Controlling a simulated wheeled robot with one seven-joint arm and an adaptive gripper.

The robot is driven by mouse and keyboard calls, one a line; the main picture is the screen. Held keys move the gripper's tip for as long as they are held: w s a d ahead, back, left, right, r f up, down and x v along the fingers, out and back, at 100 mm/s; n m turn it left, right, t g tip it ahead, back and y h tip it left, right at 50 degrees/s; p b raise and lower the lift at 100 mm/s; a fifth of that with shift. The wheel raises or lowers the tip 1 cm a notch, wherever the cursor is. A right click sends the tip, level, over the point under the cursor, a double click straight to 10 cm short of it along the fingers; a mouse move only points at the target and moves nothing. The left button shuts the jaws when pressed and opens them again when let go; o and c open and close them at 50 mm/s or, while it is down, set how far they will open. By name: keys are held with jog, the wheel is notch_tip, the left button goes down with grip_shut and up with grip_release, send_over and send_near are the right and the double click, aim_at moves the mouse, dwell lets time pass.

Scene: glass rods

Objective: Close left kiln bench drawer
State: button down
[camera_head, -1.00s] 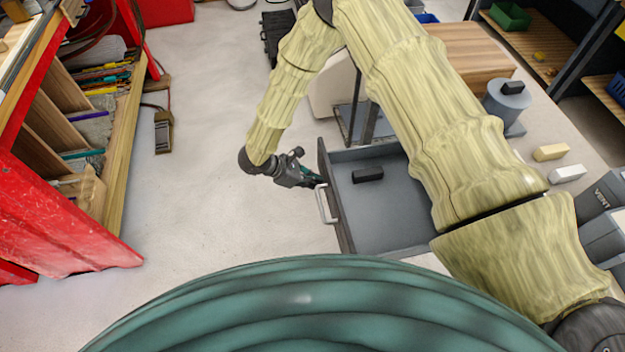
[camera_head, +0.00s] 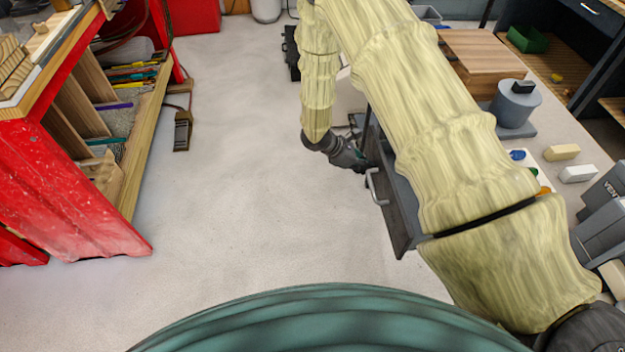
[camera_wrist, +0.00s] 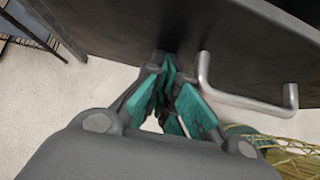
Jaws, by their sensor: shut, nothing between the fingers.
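The grey drawer (camera_head: 405,222) is in the head view, partly hidden behind my arm. Its front panel faces left and stands out from the pale bench (camera_head: 560,128); how far it is open is hidden. A silver bar handle (camera_head: 375,188) is on the front. My gripper (camera_head: 362,165) is at the far part of the front, beyond the handle. In the wrist view the dark drawer front (camera_wrist: 150,28) fills the top, with the handle (camera_wrist: 250,101) right of my gripper (camera_wrist: 167,68). The teal-padded fingers are shut, empty, with tips at or against the panel.
A red shelf unit (camera_head: 60,190) with rods and boards stands at the left. The pale floor (camera_head: 240,180) between it and the drawer is clear. A grey cylinder (camera_head: 515,105), small blocks (camera_head: 562,152) and a wooden box (camera_head: 485,60) stand on the bench.

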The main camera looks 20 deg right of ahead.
jog(key=d, duration=0.4)
jog(key=s+d+b, duration=0.1)
jog(key=d, duration=0.3)
jog(key=s+d, duration=0.1)
jog(key=d, duration=0.3)
jog(key=shift+d+f+b, duration=0.1)
jog(key=shift+d+b, duration=0.25)
jog(key=shift+b, duration=0.05)
jog(key=shift+d, duration=0.4)
jog(key=shift+d+r, duration=0.15)
jog(key=shift+r, duration=0.05)
